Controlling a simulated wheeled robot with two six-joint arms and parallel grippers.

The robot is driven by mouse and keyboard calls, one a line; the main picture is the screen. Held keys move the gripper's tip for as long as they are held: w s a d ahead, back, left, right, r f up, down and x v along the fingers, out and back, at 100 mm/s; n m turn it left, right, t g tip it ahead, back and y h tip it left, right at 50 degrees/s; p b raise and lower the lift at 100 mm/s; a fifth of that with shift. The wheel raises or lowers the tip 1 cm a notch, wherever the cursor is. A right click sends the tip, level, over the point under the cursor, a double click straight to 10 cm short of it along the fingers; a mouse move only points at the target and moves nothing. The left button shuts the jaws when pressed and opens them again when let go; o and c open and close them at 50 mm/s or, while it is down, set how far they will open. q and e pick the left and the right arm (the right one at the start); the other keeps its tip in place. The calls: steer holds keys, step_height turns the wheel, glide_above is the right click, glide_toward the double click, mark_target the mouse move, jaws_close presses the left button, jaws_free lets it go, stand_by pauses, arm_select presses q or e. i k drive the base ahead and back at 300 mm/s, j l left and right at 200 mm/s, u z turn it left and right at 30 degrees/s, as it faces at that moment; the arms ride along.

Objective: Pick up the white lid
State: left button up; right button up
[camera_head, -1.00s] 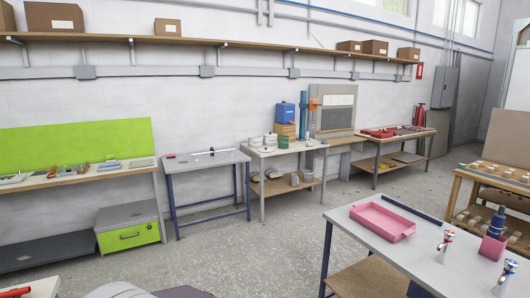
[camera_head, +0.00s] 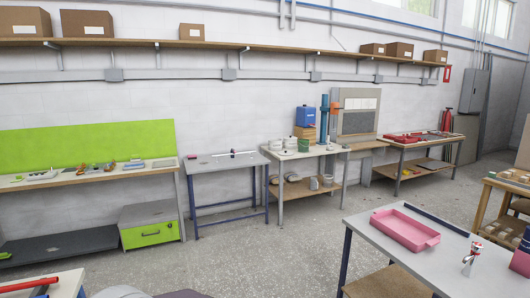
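No white lid can be clearly made out from here. Small white round items (camera_head: 290,143) stand on the far workbench (camera_head: 288,155) in the middle, with a green item (camera_head: 303,146) next to them. They are too small to tell which is a lid. More round whitish things (camera_head: 327,181) lie on the shelf under that bench. Neither of my grippers is in view.
A blue-legged table (camera_head: 223,163) stands left of that workbench. A green-backed bench (camera_head: 90,178) with a green drawer unit (camera_head: 150,232) is at the left. A near table (camera_head: 377,228) with a pink tray (camera_head: 405,230) is at the right. Open grey floor (camera_head: 260,255) lies between.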

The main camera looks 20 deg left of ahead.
mark_target(274, 144)
steer(key=i+u, duration=0.4)
steer(key=i, duration=0.55)
steer(key=i+l, duration=0.1)
steer(key=i, duration=6.45)
steer(key=j+u, duration=0.05)
steer(key=j, duration=0.2)
